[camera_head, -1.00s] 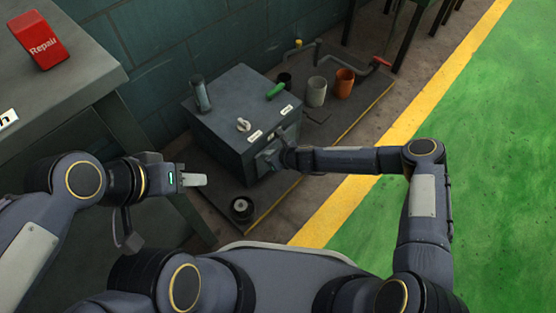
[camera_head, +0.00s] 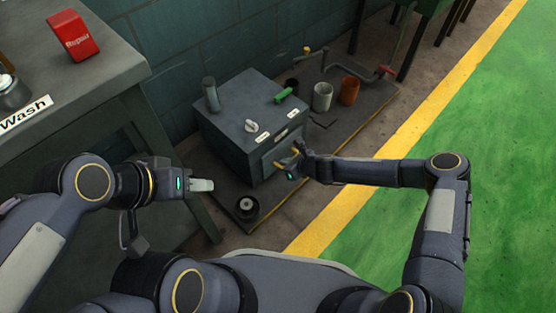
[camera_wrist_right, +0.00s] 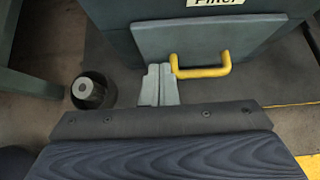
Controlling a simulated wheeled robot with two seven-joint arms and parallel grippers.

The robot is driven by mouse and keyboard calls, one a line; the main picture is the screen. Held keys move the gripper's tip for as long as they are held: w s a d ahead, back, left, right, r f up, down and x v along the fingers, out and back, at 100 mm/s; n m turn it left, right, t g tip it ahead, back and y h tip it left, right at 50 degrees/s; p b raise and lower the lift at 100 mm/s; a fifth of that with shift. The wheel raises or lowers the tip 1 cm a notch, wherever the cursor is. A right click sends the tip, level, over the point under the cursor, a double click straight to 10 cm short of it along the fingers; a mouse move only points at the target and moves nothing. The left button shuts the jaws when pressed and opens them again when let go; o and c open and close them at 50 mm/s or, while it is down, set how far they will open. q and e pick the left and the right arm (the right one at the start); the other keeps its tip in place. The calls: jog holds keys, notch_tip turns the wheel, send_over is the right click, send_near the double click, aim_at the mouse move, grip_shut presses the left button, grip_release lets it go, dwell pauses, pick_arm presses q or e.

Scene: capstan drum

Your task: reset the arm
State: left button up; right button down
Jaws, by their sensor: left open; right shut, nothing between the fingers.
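My right gripper (camera_head: 290,168) is shut and empty in front of the grey box (camera_head: 240,125). In the right wrist view its closed fingers (camera_wrist_right: 159,84) lie just left of a yellow handle (camera_wrist_right: 202,68) on a grey panel (camera_wrist_right: 205,45) of the box; whether they touch it I cannot tell. My left gripper (camera_head: 203,185) is open and empty, held left of the box, pointing right. My right arm (camera_head: 400,172) reaches across from the right.
A dark round piece (camera_head: 247,207) sits on the floor plate before the box. White (camera_head: 322,97) and orange (camera_head: 349,90) cups stand behind right. A bench (camera_head: 95,75) with a red Repair block (camera_head: 74,35) is at left. Green floor (camera_head: 510,150) at right is clear.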

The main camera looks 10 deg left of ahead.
jog(key=s+d+r+n+h+p, duration=0.1)
jog(key=s+d+r+n, duration=0.2)
jog(key=d+r+n, duration=0.5)
jog(key=s+d+r+n, duration=0.3)
jog(key=d+r, duration=0.1)
jog(key=r, duration=0.8)
jog(key=s+d+r+n+h+p, duration=0.1)
jog(key=s+d+r+n, duration=0.2)
jog(key=d+r+n, duration=0.5)
jog(key=s+d+r+n+h, duration=0.1)
jog(key=s+d+r, duration=0.1)
jog(key=s+r, duration=0.35)
jog(key=s+d+r+n, duration=0.2)
jog(key=s+d+r, duration=0.1)
jog(key=s, duration=0.6)
jog(key=s+d+r+n+h, duration=0.1)
jog(key=s+d+r, duration=0.1)
jog(key=s+r, duration=0.35)
notch_tip(320, 180, up, 31)
jog(key=s+p, duration=0.1)
jog(key=p, duration=3.2)
jog(key=shift+s, duration=0.4)
